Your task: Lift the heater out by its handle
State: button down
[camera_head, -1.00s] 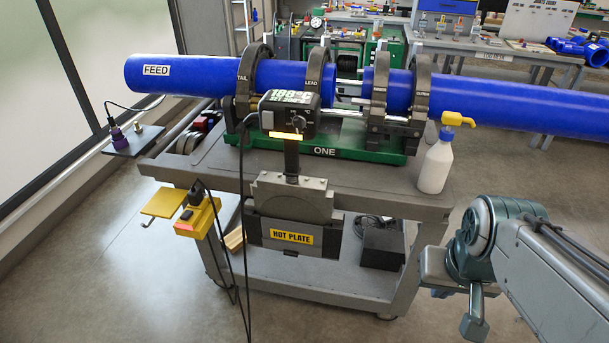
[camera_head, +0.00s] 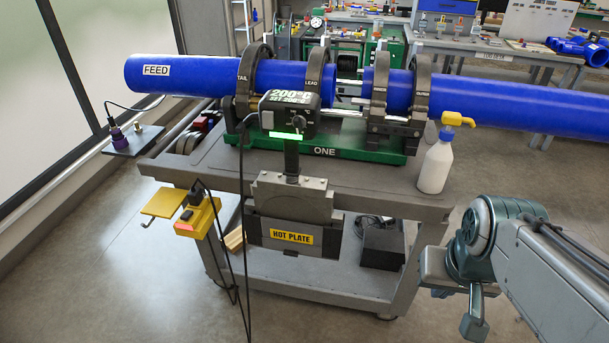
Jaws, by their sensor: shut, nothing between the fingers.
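The heater hangs upright at the front side of the cart. Its dark control box (camera_head: 290,115) is on top, with a display reading 200°C and a lit green bar. A black handle (camera_head: 291,158) runs down from the box to the grey holder (camera_head: 292,198). The lower front carries a yellow HOT PLATE label (camera_head: 291,236); the plate itself is hidden inside the holder. My gripper (camera_head: 474,322) is shut and empty at the lower right, well apart from the heater and lower than its handle.
Blue pipes (camera_head: 200,76) lie in the clamps of the green machine (camera_head: 330,143) behind the heater. Black cables hang left of the heater, by a yellow switch box (camera_head: 197,218).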

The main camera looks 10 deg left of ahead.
aim_at(288, 195)
jog(key=u, duration=0.05)
jog(key=i, duration=0.6)
jog(key=u, duration=1.7)
